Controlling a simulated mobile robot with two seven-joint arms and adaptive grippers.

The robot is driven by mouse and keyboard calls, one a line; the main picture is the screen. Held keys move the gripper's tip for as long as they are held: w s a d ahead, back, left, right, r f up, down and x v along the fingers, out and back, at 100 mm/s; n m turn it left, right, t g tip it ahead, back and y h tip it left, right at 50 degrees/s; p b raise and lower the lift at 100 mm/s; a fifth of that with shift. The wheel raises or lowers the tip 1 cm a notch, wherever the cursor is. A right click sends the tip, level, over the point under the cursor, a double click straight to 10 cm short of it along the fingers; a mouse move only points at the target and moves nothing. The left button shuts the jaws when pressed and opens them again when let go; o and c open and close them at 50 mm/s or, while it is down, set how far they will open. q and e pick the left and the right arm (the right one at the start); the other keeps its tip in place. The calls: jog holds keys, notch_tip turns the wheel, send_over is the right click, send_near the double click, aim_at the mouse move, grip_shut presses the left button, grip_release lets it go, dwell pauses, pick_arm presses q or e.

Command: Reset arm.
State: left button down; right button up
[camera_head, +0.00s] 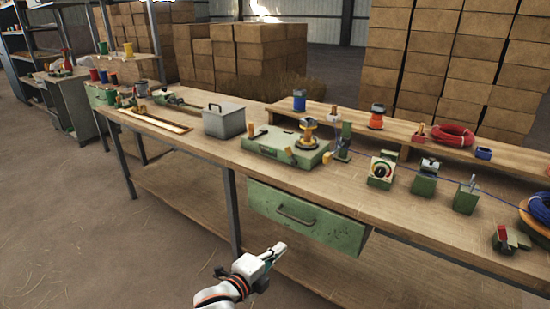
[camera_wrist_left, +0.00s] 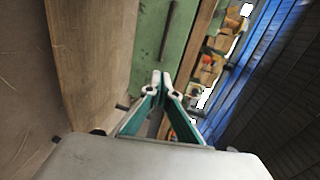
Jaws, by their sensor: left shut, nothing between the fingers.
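My left gripper (camera_head: 276,251) hangs in front of the long wooden workbench (camera_head: 215,158), below the level of its top and near the green drawer (camera_head: 300,217). Its fingers are shut and empty, and they touch nothing that I can see. In the left wrist view the closed fingertips (camera_wrist_left: 161,76) point toward the bench front, with the green drawer front (camera_wrist_left: 165,40) beyond them. My right gripper is not in either view.
The bench carries a grey metal box (camera_head: 224,122), a green winding base (camera_head: 285,147), several small green fixtures and a red coil (camera_head: 453,135) on a raised shelf. Stacked boxes (camera_head: 260,52) stand behind. The floor (camera_head: 90,235) at the left is clear.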

pick_arm(q)
jog(key=s+a+f+n+y+p, duration=0.2)
jog(key=s+a+n, duration=0.5)
jog(key=s, duration=0.4)
jog(key=s+a+f+n+g+y+p, duration=0.1)
jog(key=s+a+f+n, duration=0.4)
jog(key=s, duration=0.6)
jog(key=s+a+f+n+g+y+p, duration=0.1)
jog(key=s+a+f+n+y+p, duration=0.1)
jog(key=s+a+n, duration=0.6)
jog(key=s+a+f+y, duration=0.1)
jog(key=s+a+f, duration=0.1)
jog(key=s, duration=0.1)
jog(key=shift+s+n+y+p, duration=0.3)
jog(key=shift+s+p, duration=0.05)
jog(key=shift+s, duration=0.05)
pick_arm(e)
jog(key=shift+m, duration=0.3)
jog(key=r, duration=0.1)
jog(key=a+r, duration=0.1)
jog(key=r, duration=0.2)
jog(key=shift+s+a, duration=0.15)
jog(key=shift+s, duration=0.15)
pick_arm(q)
jog(key=shift+a, duration=0.1)
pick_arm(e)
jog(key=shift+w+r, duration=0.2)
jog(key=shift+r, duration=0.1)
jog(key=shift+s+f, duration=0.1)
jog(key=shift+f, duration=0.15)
